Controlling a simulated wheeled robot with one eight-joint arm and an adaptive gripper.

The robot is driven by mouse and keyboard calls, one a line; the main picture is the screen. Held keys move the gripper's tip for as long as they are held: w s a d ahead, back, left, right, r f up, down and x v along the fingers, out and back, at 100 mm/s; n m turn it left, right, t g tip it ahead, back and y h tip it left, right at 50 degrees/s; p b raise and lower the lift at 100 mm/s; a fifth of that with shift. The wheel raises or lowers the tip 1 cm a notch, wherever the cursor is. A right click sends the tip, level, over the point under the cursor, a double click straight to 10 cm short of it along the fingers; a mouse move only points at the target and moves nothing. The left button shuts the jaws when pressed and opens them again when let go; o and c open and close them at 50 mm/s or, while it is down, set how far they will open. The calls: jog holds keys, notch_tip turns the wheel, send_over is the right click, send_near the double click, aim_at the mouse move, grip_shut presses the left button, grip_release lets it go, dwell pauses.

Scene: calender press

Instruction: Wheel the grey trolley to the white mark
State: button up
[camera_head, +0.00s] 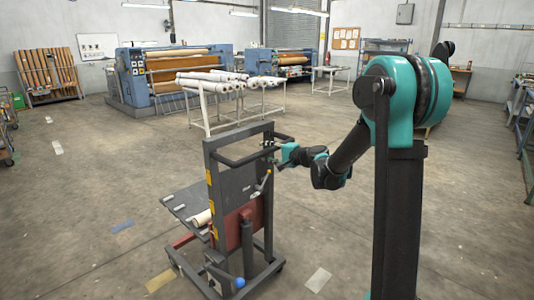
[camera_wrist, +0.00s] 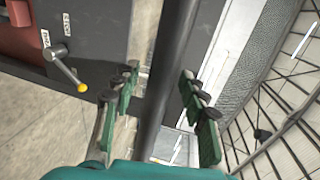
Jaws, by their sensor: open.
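The grey trolley (camera_head: 212,165) stands in the lower middle of the head view, with an upright frame, a dark handle bar, a flat deck and a red unit low down. My gripper (camera_head: 281,158) is at the right end of its handle. In the wrist view the dark handle bar (camera_wrist: 172,75) runs between the green fingers of my gripper (camera_wrist: 160,103), which are open with gaps on both sides. A whitish floor mark (camera_head: 318,279) lies right of the trolley; another pale mark (camera_head: 57,147) lies far left. I cannot tell which is the task's mark.
A blue floor patch (camera_head: 122,226) and a yellowish one (camera_head: 160,280) lie near the trolley. A white table with rolls (camera_head: 215,82) stands behind it, before the blue press (camera_head: 135,80). Open floor lies to the left. A blue rack (camera_head: 522,125) stands at the right edge.

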jog(key=shift+c, duration=0.2)
grip_shut()
jog(key=shift+s, duration=0.1)
